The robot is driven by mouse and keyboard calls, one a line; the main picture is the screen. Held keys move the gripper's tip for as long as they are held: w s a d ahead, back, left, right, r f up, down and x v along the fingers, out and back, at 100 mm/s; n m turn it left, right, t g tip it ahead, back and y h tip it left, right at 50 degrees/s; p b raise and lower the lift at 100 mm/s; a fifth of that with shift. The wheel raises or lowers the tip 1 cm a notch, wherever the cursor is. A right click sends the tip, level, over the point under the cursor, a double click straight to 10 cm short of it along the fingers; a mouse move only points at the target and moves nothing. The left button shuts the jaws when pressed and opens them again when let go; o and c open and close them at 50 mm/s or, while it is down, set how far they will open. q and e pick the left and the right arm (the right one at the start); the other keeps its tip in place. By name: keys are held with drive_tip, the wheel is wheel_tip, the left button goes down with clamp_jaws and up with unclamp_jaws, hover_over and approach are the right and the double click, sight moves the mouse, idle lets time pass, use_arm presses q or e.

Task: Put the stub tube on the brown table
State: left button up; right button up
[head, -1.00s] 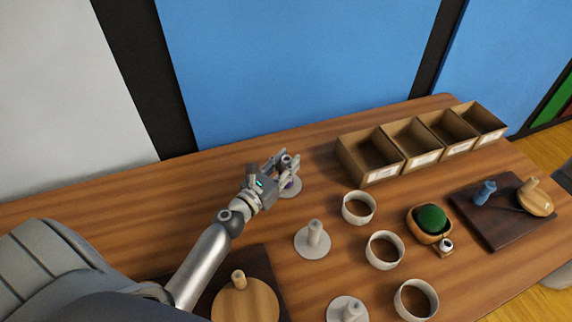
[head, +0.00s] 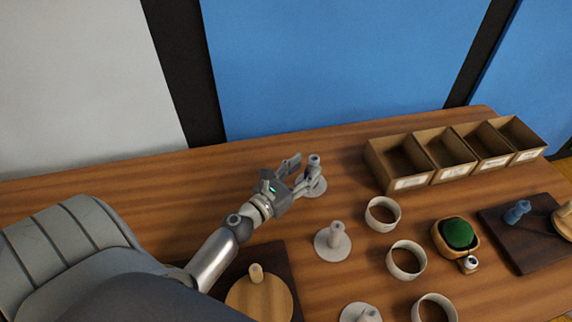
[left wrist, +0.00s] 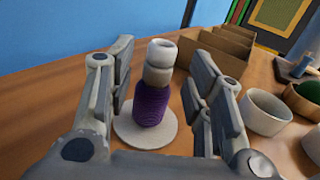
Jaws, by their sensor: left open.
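My left gripper (head: 304,172) is open at the far side of the brown table (head: 130,172). Its fingers are on either side of a post stand with a round pale base (head: 314,190). In the left wrist view the stand carries a purple thread-wound spool (left wrist: 151,104), with a short grey tube (left wrist: 158,74) above it and a paler top (left wrist: 162,50). The short grey tube may be the stub tube; nothing labels it. The fingers look apart from the stack. A small blue piece (head: 517,211) is on a dark board at the right. My right gripper is not in view.
Several open boxes (head: 403,184) stand in a row at the back right. White rings (head: 382,213), another pale stand (head: 334,240) and a bowl with a green ball (head: 459,234) are nearer. A dark board (head: 535,255) lies right. The table's far left is clear.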

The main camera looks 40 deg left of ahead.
use_arm(q)
drive_tip(key=s, duration=0.2)
drive_tip(key=s+b, duration=0.1)
drive_tip(key=s, duration=0.1)
drive_tip(key=s+a, duration=0.1)
drive_tip(key=s, duration=0.2)
drive_tip(key=shift+f+b, duration=0.1)
drive_tip(key=shift+b, duration=0.25)
drive_tip(key=shift+s, duration=0.4)
